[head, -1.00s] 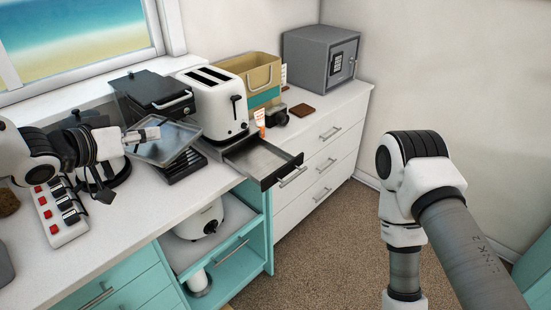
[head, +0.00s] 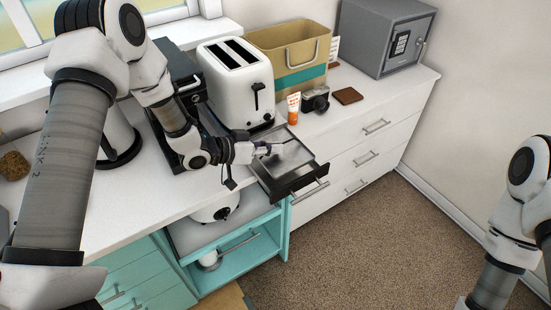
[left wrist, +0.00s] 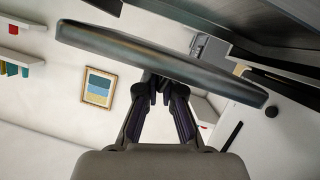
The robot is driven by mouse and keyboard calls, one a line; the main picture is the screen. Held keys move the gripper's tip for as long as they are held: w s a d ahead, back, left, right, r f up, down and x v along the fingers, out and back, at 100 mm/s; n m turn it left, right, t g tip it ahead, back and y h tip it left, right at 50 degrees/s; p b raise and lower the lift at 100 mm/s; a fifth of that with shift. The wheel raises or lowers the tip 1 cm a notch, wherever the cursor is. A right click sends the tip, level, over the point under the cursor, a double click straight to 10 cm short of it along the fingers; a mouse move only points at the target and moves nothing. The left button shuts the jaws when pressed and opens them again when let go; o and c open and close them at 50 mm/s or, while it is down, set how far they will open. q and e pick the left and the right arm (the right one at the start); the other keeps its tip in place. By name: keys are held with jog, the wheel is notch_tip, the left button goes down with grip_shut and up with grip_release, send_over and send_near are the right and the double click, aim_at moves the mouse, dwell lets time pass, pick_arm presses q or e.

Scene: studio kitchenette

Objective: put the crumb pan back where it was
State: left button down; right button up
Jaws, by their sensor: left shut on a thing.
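The crumb pan (head: 290,157) is a flat grey metal pan. My left gripper (head: 264,149) is shut on its left edge, over the pulled-out drawer (head: 300,183) below the white toaster (head: 236,84). The pan looks within or just above the drawer's outline; I cannot tell whether it touches the drawer floor. In the left wrist view the pan (left wrist: 160,62) shows edge-on, slightly tilted across the picture, between the fingertips (left wrist: 165,82). My right arm shows at the right edge, its gripper out of view.
A small tube (head: 293,108), a camera (head: 316,100), a tan bin (head: 290,50) and a grey safe (head: 385,38) stand on the counter. Open floor lies in front.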

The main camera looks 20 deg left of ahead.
aim_at(274, 160)
pick_arm(q)
jog(key=f, duration=0.2)
jog(key=w+f+p, duration=0.1)
jog(key=f, duration=0.2)
jog(key=shift+w+f, duration=0.1)
jog(key=shift+w, duration=0.05)
jog(key=shift+a+f, duration=0.1)
jog(key=shift+f, duration=0.15)
jog(key=shift+s, duration=0.2)
jog(key=shift+r, duration=0.1)
jog(key=shift+f+b, duration=0.3)
jog(key=c, duration=1.3)
grip_release()
jog(key=shift+w, duration=0.15)
jog(key=shift+r, duration=0.2)
